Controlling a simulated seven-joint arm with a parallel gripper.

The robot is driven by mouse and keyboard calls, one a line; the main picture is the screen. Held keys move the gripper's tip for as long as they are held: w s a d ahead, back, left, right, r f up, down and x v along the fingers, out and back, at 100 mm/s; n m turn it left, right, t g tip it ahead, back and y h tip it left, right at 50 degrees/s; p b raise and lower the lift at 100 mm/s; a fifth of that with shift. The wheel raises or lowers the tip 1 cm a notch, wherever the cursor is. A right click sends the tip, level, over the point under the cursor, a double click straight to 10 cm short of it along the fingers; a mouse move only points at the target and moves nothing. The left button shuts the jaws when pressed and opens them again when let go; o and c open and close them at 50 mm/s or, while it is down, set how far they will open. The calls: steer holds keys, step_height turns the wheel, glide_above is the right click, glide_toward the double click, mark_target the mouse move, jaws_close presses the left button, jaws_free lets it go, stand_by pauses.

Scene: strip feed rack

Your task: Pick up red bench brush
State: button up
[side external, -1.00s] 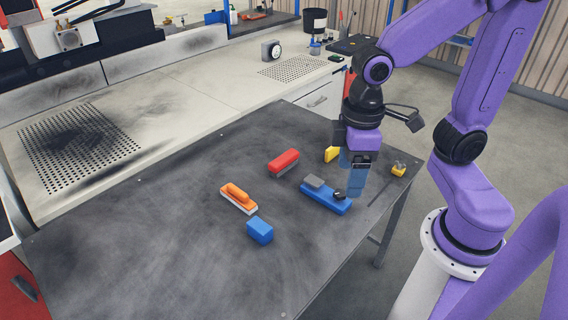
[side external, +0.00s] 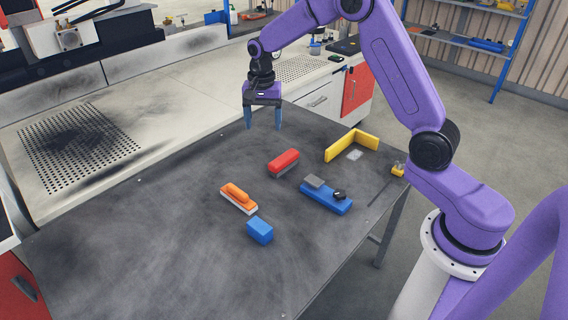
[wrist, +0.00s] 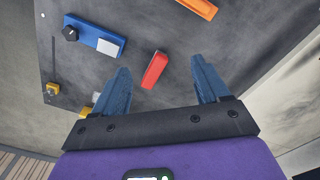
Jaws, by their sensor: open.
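The red bench brush (side external: 284,161) lies on the dark table, with a red top and a grey lower part along its side. It also shows in the wrist view (wrist: 155,69), just beyond my fingers and nearer the left one. My gripper (side external: 263,126) is open and empty, pointing down above the back part of the table. It is behind and a little left of the brush in the side view, apart from it. In the wrist view both blue fingers (wrist: 163,75) are spread wide with nothing between them.
An orange block with a white base (side external: 239,199), a blue block (side external: 260,230) and a blue tool with a black knob (side external: 325,198) lie around the brush. A yellow angle piece (side external: 352,143) stands at the right. The table's left part is clear.

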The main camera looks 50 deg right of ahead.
steer(key=w+d+f+m, duration=0.2)
steer(key=d+f+m, duration=0.15)
steer(key=d, duration=0.25)
steer(key=w+d+f+m, duration=0.3)
steer(key=d+m, duration=0.1)
steer(key=d, duration=0.3)
glide_above(282, 158)
step_height(282, 158, down, 11)
steer(key=shift+s+d+f, duration=0.1)
steer(key=shift+f, duration=3.1)
steer(key=c, duration=1.1)
steer(key=shift+r, duration=0.1)
